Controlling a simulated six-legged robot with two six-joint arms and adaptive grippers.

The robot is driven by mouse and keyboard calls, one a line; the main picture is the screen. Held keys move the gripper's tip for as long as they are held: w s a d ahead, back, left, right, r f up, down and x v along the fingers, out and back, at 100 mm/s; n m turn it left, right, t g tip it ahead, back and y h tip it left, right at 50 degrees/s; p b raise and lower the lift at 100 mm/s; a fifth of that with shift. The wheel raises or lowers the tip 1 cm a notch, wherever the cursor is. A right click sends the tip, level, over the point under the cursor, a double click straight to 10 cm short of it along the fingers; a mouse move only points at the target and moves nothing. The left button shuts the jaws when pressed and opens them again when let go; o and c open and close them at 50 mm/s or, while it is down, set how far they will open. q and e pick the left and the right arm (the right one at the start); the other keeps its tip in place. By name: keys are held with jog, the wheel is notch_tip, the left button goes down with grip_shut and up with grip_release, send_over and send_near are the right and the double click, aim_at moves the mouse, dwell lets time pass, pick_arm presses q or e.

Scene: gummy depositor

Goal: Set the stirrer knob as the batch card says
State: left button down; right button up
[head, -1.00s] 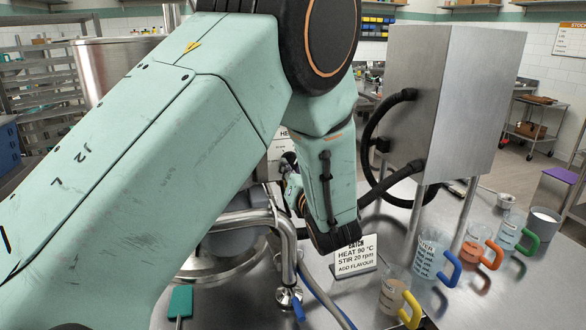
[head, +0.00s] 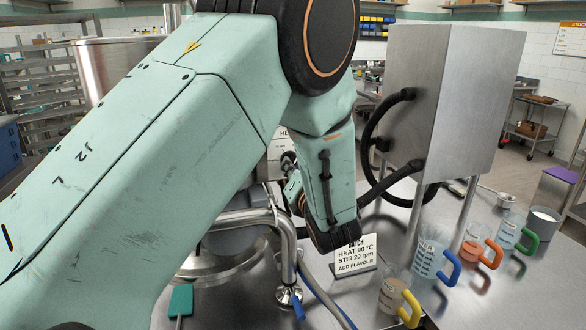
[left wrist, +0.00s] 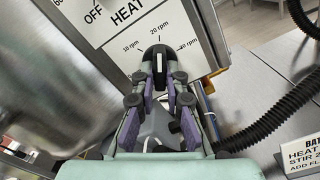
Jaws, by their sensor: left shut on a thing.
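The stirrer knob (left wrist: 158,57) is black with a white pointer line. In the left wrist view it sits on a white scale plate (left wrist: 128,38) with rpm marks, 20 rpm at the top middle. Its pointer looks turned up, roughly toward 20 rpm; the exact setting is hard to read. My left gripper (left wrist: 160,78) is shut on the knob, its purple-padded fingers on either side. In the head view my arm hides the knob. The batch card (head: 355,258) reads HEAT 90 °C, STIR 20 rpm, ADD FLAVOUR. My right gripper is out of view.
A steel cabinet (head: 440,95) with black hoses stands right of my arm. Jugs with coloured handles, including a yellow-handled one (head: 395,295), stand at the front right. A bent steel pipe (head: 285,240) and a teal scraper (head: 181,300) are below my arm.

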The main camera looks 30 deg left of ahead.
pick_arm(q)
jog(key=shift+r, duration=0.15)
jog(key=c, duration=1.4)
grip_release()
jog(key=shift+n, duration=0.3)
